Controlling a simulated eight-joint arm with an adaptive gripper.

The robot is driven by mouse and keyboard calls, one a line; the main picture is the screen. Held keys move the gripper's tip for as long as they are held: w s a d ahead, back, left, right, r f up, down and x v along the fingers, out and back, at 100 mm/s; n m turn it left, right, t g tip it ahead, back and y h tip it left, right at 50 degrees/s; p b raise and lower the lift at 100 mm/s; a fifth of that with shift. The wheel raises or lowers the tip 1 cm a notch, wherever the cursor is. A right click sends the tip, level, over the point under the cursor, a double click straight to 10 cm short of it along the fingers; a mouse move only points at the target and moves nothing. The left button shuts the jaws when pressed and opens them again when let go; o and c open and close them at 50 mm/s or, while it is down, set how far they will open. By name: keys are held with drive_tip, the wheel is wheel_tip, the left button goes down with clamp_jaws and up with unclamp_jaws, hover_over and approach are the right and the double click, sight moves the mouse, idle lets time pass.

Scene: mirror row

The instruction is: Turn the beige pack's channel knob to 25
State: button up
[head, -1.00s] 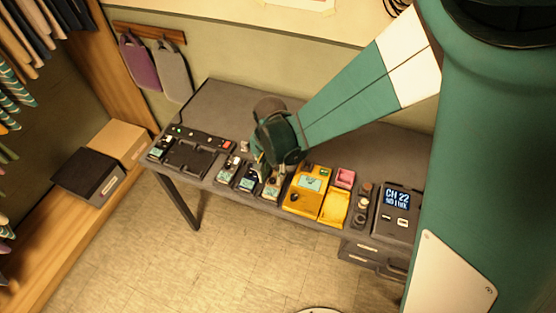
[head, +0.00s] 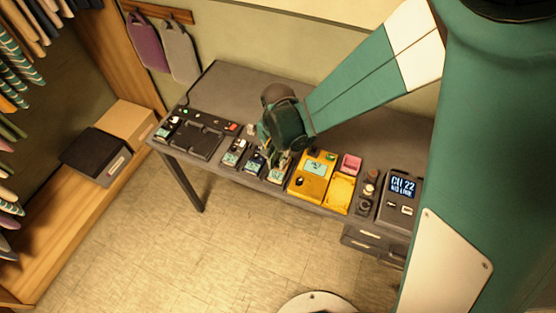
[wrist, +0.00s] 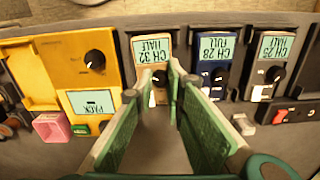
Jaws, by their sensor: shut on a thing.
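The beige pack (head: 278,177) stands in the row of packs near the table's front edge. In the wrist view its screen (wrist: 152,49) reads CH 32 HALF, upside down. Its dark channel knob (wrist: 160,78) sits beside the screen, between my fingertips. My gripper (wrist: 165,80) is shut on this knob, and its fingers hide part of it. In the head view my gripper (head: 272,165) is over the beige pack, and the wrist covers some of the row.
A blue pack reading CH 28 FULL (wrist: 215,50) and a grey pack reading CH 25 HALF (wrist: 273,48) stand close beside it. A yellow case (head: 313,175) is on the other side. A receiver (head: 400,191) shows CH 22 NO LINK.

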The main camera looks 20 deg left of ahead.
sight(278, 163)
drive_tip(key=shift+n+b, duration=0.9)
drive_tip(key=shift+n, duration=1.4)
drive_tip(key=o, duration=0.9)
drive_tip(key=shift+r, duration=0.2)
drive_tip(key=shift+r, duration=5.8)
